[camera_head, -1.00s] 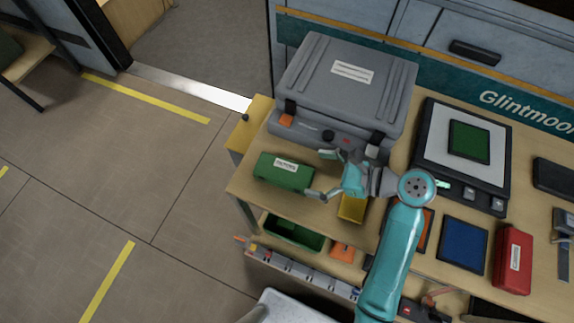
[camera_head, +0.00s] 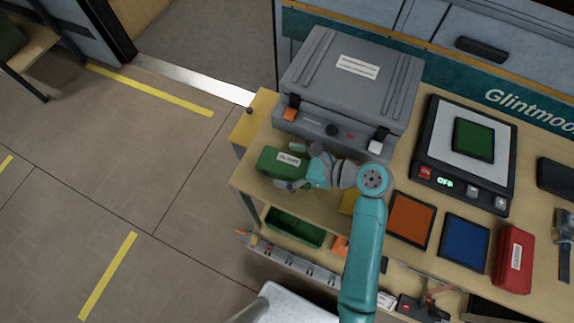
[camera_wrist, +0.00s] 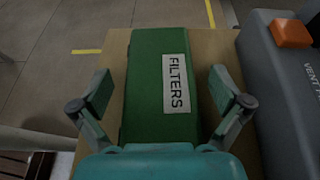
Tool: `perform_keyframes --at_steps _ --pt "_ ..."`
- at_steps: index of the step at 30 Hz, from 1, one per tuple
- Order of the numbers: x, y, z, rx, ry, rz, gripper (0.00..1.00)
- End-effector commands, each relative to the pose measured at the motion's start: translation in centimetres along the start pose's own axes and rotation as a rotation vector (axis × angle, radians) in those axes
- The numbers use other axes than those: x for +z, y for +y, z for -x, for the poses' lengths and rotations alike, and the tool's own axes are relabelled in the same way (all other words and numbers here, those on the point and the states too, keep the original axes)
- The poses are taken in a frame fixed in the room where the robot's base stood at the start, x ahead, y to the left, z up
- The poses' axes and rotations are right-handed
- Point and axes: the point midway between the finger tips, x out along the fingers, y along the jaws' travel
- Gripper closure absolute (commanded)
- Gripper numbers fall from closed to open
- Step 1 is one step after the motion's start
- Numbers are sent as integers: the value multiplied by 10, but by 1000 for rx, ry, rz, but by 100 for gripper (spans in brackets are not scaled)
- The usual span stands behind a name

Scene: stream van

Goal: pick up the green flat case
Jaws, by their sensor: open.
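A green case (camera_head: 270,160) with a white label lies on the wooden bench top near its left end. In the wrist view the green case (camera_wrist: 143,70) fills the middle, and its label reads FILTERS. My gripper (camera_head: 297,169) is open over the right part of this case. In the wrist view the fingers of my gripper (camera_wrist: 161,92) stand either side of the case, with a gap at each side. A second flat green item (camera_head: 473,139), square, lies on the scale plate at the right, away from my gripper.
A big grey hard case (camera_head: 350,80) stands just behind the green case. The scale (camera_head: 430,125) reads OFF. Orange (camera_head: 410,220) and blue (camera_head: 464,242) flat squares and a red case (camera_head: 514,258) lie right of my arm. A green bin (camera_head: 294,228) is on the lower shelf.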

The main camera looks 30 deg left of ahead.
Motion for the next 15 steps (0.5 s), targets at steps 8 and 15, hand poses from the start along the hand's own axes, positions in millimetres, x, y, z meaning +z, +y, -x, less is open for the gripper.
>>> perform_keyframes --at_steps 8,15 --pt "0 0 0 0 0 0 50" --pt "0 0 1 -1 -1 1 81"
